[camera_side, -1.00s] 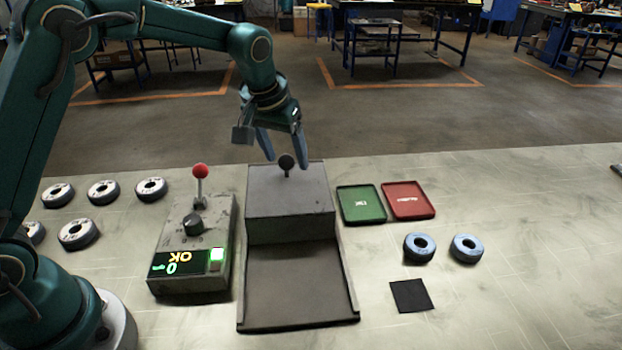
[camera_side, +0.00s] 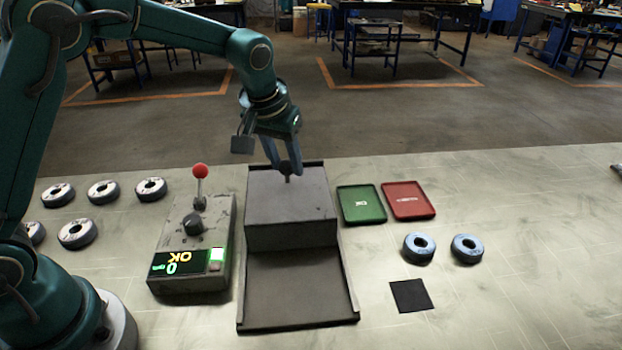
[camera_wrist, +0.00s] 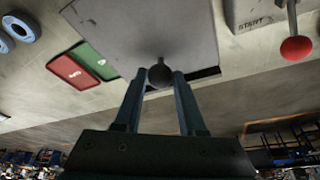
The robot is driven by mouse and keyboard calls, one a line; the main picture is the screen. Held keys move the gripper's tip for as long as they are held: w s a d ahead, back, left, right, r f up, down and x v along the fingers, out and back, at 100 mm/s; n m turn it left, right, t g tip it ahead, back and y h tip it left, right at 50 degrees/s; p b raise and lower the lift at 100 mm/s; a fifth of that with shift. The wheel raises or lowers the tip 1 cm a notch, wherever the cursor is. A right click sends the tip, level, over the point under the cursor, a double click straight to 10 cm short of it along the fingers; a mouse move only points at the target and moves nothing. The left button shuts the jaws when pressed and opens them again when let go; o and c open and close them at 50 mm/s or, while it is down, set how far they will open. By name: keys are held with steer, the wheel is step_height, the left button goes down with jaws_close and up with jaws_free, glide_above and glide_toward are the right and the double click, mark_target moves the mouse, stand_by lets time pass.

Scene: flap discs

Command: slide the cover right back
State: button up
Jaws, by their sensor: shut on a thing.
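The cover (camera_side: 290,208) is a grey box-shaped lid on a dark tray-like base (camera_side: 297,290) with low side rails. It covers the far part of the base, with a narrow dark strip of base showing behind it; the front part is bare. A dark round knob (camera_wrist: 160,73) on a short stem stands on the cover's top. My gripper (camera_side: 286,170) comes down from above and behind, shut on the knob. In the wrist view, the two fingers (camera_wrist: 160,82) stand on either side of it.
Left of the base is a control box (camera_side: 192,245) with a red-topped lever (camera_side: 200,171) and a lit display reading OK. On the right are a green tray (camera_side: 361,204), a red tray (camera_side: 409,200), two bluish discs (camera_side: 419,248) and a black square (camera_side: 411,296). Several discs (camera_side: 103,191) lie left.

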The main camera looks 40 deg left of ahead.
steer(key=s+d, duration=0.8)
steer(key=shift+s+d, duration=0.3)
steer(key=shift+d, duration=0.1)
steer(key=o, duration=1)
steer(key=shift+s, duration=0.1)
step_height(320, 180, up, 8)
steer(key=shift+r, duration=0.1)
stand_by(0.5)
stand_by(0.3)
